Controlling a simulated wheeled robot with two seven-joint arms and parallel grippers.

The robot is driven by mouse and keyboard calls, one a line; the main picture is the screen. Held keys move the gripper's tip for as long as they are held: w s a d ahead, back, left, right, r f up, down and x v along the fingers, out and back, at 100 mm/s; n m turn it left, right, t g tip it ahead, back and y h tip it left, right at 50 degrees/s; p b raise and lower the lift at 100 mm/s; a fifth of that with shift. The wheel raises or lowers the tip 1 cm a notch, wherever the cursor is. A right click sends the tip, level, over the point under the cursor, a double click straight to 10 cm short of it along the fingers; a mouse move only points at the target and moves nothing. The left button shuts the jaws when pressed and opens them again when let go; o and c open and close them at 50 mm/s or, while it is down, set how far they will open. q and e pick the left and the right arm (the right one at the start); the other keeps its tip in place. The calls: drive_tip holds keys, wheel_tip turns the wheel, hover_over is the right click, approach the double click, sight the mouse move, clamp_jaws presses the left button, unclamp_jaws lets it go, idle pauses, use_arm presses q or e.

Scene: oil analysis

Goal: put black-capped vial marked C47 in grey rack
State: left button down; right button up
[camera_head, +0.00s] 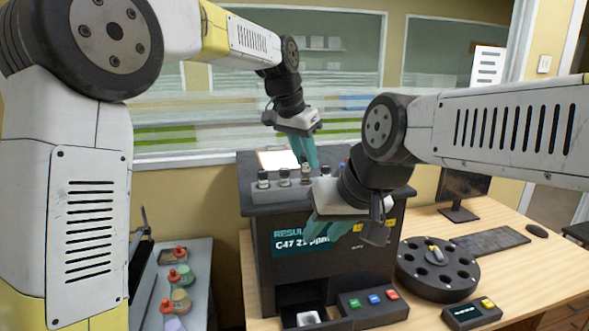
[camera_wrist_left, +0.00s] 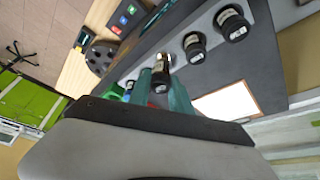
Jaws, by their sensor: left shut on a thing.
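A grey rack (camera_head: 273,193) stands on top of the dark analyser and holds a row of black-capped vials. Two of them, the left vial (camera_head: 263,180) and the vial beside it (camera_head: 284,177), stand upright at its left end. My left gripper (camera_head: 309,160) points down at the row, its teal fingers shut on a black-capped vial (camera_head: 306,175). This vial also shows between the fingers in the left wrist view (camera_wrist_left: 160,76). Its marking is too small to read, and I cannot tell whether it is fully seated. My right gripper (camera_head: 328,229) hangs before the analyser front; its finger gap is unclear.
The analyser (camera_head: 262,255) has a screen reading C47 and an open drawer (camera_head: 308,317) with a pale holder. A button panel (camera_head: 372,303), a round black carousel (camera_head: 437,270) and a keyboard (camera_head: 490,241) are to the right. Red-topped flasks (camera_head: 180,275) stand at lower left.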

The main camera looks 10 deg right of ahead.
sight(306, 169)
use_arm(q)
drive_tip(key=shift+w+d+f, duration=0.1)
drive_tip(key=shift+w+f, duration=0.2)
drive_tip(key=shift+f, duration=0.3)
drive_tip(key=shift+w+d+f, duration=0.1)
drive_tip(key=shift+w+f, duration=0.15)
drive_tip(key=shift+f, duration=0.4)
drive_tip(key=shift+w+f, duration=0.3)
drive_tip(key=shift+f, duration=0.3)
drive_tip(key=shift+f, duration=0.15)
drive_tip(key=c, duration=1.2)
unclamp_jaws()
drive_tip(key=shift+o, duration=0.2)
